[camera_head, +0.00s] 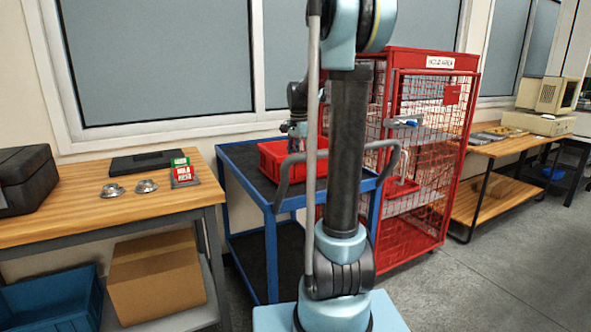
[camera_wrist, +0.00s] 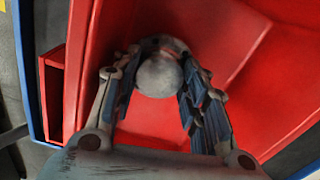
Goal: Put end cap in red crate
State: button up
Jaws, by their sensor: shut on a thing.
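The red crate (camera_head: 270,170) sits on the blue cart, partly hidden behind my arm. In the wrist view its red wall (camera_wrist: 225,40) and floor surround the fingers. My gripper (camera_wrist: 157,78) is shut on the end cap (camera_wrist: 160,77), a grey, rounded metal piece held between the two fingers. The end cap is over the crate's interior; I cannot tell whether it touches the floor. In the head view my gripper (camera_head: 297,130) shows small at the crate's back edge, and the end cap is not discernible there.
The blue cart (camera_head: 236,152) stands beside a wooden table (camera_head: 75,220) bearing two metal parts (camera_head: 130,188), red and green tags (camera_head: 182,173) and a black case (camera_head: 25,178). A red mesh cage (camera_head: 430,150) stands close on the cart's right. Grey floor is open at right.

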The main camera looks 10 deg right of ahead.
jog(key=shift+f, duration=1.55)
jog(key=o, duration=0.9)
jog(key=shift+f, duration=0.1)
jog(key=shift+o, duration=0.2)
notch_tip(320, 180, up, 12)
jog(key=shift+r, duration=0.1)
